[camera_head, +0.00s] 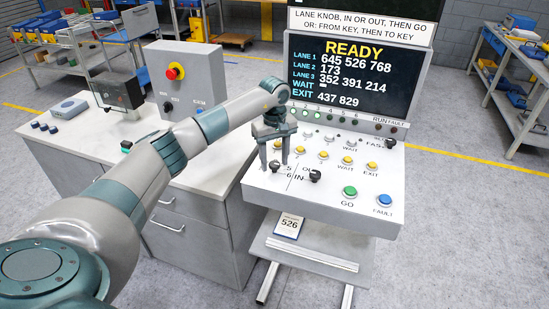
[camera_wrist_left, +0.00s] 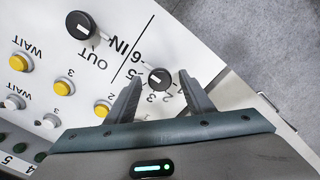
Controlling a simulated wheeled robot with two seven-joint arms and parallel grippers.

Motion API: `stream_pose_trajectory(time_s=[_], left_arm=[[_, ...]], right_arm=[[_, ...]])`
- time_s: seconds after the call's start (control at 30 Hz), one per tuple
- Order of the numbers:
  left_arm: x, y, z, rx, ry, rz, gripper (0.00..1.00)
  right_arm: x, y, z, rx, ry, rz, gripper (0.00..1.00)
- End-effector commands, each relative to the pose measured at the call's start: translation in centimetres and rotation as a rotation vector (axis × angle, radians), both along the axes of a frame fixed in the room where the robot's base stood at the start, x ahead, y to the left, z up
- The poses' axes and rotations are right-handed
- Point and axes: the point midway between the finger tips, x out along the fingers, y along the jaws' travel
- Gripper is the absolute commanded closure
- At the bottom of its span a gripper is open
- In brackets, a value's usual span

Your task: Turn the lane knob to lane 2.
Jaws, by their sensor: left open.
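The lane knob (camera_head: 275,166) is a small black knob at the left of the sloped white control panel (camera_head: 330,205). It also shows in the left wrist view (camera_wrist_left: 160,78), with numbers around it; a small white mark is on it, but I cannot tell which lane it points to. My left gripper (camera_head: 275,160) is open over this knob. In the left wrist view its two fingertips (camera_wrist_left: 161,79) stand either side of the knob, with a gap visible. A second black knob, the IN/OUT knob (camera_head: 316,175), is to the right. My right gripper is not in view.
The screen (camera_head: 350,75) reads READY with lane lists. Several yellow buttons (camera_head: 347,160), a green GO button (camera_head: 349,191) and a blue FAULT button (camera_head: 384,200) are on the panel. A grey box with a red button (camera_head: 175,71) stands on the left bench.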

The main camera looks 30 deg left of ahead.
Motion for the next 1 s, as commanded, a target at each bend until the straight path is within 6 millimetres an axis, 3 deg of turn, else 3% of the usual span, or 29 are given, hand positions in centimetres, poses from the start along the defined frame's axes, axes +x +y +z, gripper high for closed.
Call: stream_pose_trajectory(time_s=[0.17,0.37,0.73,1.0], left_arm=[[0.0,0.0,0.0,0.000,0.000,0.000,0.52],[0.0,0.0,0.0,0.001,0.001,0.000,0.93],[0.0,0.0,-0.1,0.000,0.001,0.028,0.93],[0.0,0.0,-0.3,0.000,0.001,0.148,0.93]], right_arm=[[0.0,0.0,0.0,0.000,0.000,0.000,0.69],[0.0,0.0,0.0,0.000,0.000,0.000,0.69],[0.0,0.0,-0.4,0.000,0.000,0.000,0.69],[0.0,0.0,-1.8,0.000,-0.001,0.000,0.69]])
